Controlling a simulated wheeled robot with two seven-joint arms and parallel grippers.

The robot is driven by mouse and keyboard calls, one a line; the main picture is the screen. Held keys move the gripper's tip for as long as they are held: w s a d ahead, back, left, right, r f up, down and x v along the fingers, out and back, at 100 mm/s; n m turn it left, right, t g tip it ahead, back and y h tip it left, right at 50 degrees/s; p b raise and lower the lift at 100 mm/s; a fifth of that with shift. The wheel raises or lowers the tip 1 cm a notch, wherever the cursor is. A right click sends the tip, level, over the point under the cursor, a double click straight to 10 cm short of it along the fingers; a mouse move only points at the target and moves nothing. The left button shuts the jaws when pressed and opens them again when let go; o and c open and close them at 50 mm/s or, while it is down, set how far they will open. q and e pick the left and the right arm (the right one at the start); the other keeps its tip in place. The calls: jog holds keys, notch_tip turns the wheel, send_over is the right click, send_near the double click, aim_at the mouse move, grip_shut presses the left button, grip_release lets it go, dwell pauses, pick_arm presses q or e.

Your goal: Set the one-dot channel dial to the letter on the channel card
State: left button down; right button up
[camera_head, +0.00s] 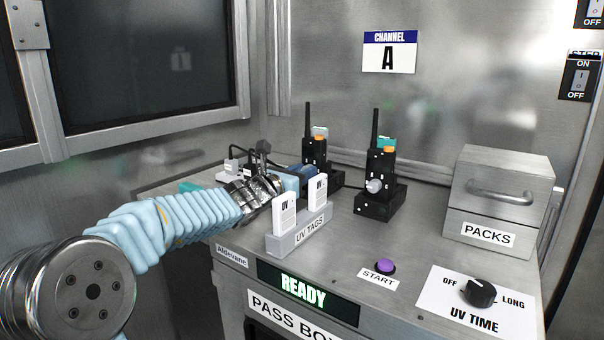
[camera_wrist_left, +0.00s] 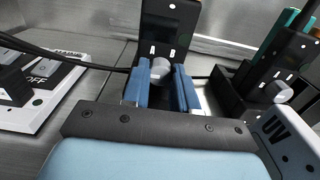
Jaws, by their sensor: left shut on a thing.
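The channel card (camera_head: 389,52) on the back wall reads "A". Two black radios with antennas stand at the back of the bench. The left radio (camera_head: 316,148) has its grey-white dial (camera_wrist_left: 161,69) between the blue fingertips of my left gripper (camera_wrist_left: 162,88). The gripper is shut on this dial. In the head view, my left gripper (camera_head: 306,174) covers the lower front of that radio. The right radio (camera_head: 380,165) has its dial (camera_head: 374,185) free and in plain view. I cannot tell the radios' dot counts or the held dial's letter. My right gripper is out of view.
A UV tags holder (camera_head: 300,236) with two white tags stands in front of my left gripper. A purple start button (camera_head: 385,266), a UV time knob (camera_head: 480,292) and a metal packs box (camera_head: 498,195) are to the right. Switches (camera_wrist_left: 40,85) with cables lie left of the gripper.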

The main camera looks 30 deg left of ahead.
pick_arm(q)
jog(key=shift+f+m+b, duration=0.15)
jog(key=shift+m+b, duration=0.45)
jog(key=shift+b, duration=0.25)
jog(key=m+b, duration=0.5)
jog(key=m, duration=0.1)
jog(key=shift+d+m+b, duration=0.1)
jog(key=shift+m+b, duration=0.2)
jog(key=shift+m, duration=0.1)
jog(key=shift+m+b, duration=0.9)
jog(key=shift+m, duration=0.9)
jog(key=c, duration=0.9)
grip_release()
jog(key=shift+d, duration=0.1)
jog(key=shift+o, duration=0.2)
